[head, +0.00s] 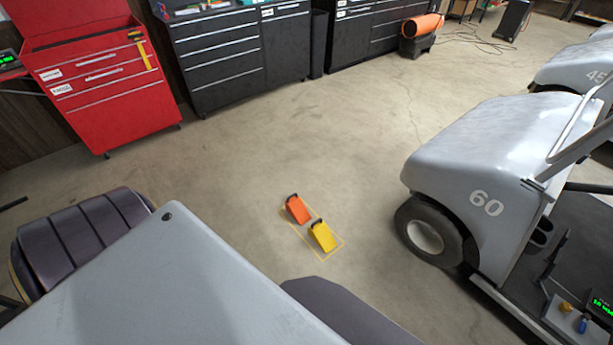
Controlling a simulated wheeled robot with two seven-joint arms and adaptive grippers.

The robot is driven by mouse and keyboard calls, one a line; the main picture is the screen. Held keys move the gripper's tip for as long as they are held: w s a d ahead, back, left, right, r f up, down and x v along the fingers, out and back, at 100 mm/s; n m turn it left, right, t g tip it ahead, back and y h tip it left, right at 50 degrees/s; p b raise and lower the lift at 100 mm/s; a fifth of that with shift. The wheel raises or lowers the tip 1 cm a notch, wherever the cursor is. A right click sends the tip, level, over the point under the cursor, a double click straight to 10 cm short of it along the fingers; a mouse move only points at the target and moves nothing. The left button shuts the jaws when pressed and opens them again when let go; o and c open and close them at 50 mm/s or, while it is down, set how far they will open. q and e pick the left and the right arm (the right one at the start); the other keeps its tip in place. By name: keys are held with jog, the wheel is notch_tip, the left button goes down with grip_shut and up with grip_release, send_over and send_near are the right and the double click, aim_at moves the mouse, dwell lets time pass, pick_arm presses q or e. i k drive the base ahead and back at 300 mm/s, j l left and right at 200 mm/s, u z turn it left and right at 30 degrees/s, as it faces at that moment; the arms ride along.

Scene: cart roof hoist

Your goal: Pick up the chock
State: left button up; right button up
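Two wedge-shaped chocks lie side by side on the concrete floor in the head view. One is an orange chock (298,209) and the other a yellow chock (323,237), nearer and slightly to the right. Each has a dark part at its upper end. They sit in a thin yellow outlined rectangle (334,252) on the floor. Neither of my grippers is in view, so I cannot tell their state or how far they are from the chocks.
A pale cart (475,150) marked 60 stands at right, its front wheel (427,232) right of the chocks. A large light grey panel (170,285) fills the lower left, beside a dark padded seat (75,240). Red (105,90) and black (235,55) cabinets line the back. Floor between is clear.

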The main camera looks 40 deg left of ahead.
aim_at(318, 231)
jog(key=u, duration=1)
